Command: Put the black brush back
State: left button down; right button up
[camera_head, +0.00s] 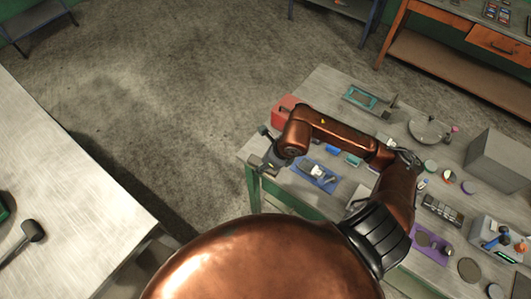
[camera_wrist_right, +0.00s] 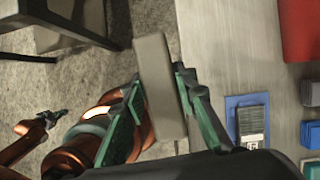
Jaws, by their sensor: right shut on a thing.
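My right gripper (camera_wrist_right: 158,100) is shut on a long, plain grey bar (camera_wrist_right: 155,70), which sticks out past the fingertips beside the table edge. The bar looks pale grey, and I cannot tell whether it is the black brush. In the head view my right gripper (camera_head: 268,156) is over the table's left corner, partly hidden by its own arm. A dark, ridged thing with a pale label (camera_wrist_right: 252,122) lies on a blue mat (camera_wrist_right: 232,104) right of the gripper. My left gripper (camera_wrist_right: 54,117) shows small at the left of the wrist view, and its jaws are unclear.
The workbench (camera_head: 325,82) holds a red box (camera_head: 284,108), a teal-framed item (camera_head: 360,97), a round dish (camera_head: 429,130), a grey box (camera_head: 499,157) and purple trays (camera_head: 432,245). Another table (camera_head: 75,180) stands at left. Open floor (camera_head: 190,75) lies between them.

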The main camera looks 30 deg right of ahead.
jog(key=shift+w+d+r+m, duration=0.15)
jog(key=shift+d+m, duration=0.2)
jog(key=shift+m, duration=0.25)
jog(key=w+d+f+p, duration=0.1)
jog(key=w+d+f, duration=0.35)
jog(key=w, duration=0.25)
send_near(262, 151)
jog(key=shift+w+a+f+p, duration=0.3)
jog(key=shift+w+a+f, duration=0.35)
jog(key=shift+a+f, duration=0.2)
jog(key=shift+w+d+f, duration=0.25)
jog(key=shift+w+f, duration=0.2)
jog(key=shift+f, duration=0.15)
notch_tip(262, 151, down, 2)
jog(key=shift+f+p, duration=0.2)
jog(key=shift+p, duration=0.2)
pick_arm(q)
jog(key=shift+w+r, duration=0.35)
jog(key=shift+r, duration=0.25)
jog(key=shift+w+r, duration=0.35)
jog(key=shift+r, duration=0.25)
pick_arm(e)
jog(key=shift+f, duration=0.2)
jog(key=shift+f, duration=0.1)
jog(key=o, duration=1.1)
